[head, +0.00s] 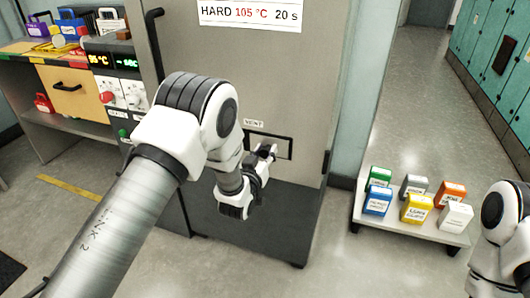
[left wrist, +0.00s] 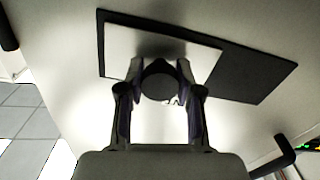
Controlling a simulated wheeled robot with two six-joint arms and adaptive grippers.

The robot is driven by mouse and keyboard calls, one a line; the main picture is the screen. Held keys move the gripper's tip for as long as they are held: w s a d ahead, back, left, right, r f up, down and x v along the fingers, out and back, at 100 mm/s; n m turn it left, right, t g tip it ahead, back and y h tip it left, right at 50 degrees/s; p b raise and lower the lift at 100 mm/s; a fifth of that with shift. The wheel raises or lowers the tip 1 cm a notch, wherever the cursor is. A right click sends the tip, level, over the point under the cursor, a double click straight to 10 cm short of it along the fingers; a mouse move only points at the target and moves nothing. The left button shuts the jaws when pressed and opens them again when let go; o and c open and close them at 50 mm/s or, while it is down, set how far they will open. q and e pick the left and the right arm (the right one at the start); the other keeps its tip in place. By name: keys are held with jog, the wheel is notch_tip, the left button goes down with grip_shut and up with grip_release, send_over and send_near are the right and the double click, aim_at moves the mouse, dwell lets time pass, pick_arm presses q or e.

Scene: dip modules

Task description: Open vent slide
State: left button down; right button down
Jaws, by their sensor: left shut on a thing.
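The vent (head: 289,148) is a dark-edged rectangle low on the front of the grey cabinet, under a small VENT label (head: 254,123). In the left wrist view a light slide plate (left wrist: 207,60) covers one part of it. The other part shows as a dark area (left wrist: 255,76). A dark round knob (left wrist: 160,82) stands out from the slide plate. My left gripper (head: 266,152) is at the vent and shut on the knob; its two fingers (left wrist: 160,92) stand on either side of it. My right gripper is out of view.
A low shelf (head: 430,233) with several coloured boxes stands at the right. A workbench with a wooden drawer (head: 80,97) and a control panel with knobs (head: 120,92) are at the left. Dark handles (head: 153,40) stick out from the cabinet. The floor in front is clear.

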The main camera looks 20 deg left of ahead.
pick_arm(q)
jog(key=c, duration=0.8)
grip_release()
jog(key=shift+d, duration=0.25)
jog(key=shift+o, duration=0.2)
jog(key=shift+d, duration=0.1)
jog(key=shift+s, duration=0.5)
jog(key=s, duration=1.1)
jog(key=shift+a, duration=0.25)
jog(key=shift+f, duration=0.1)
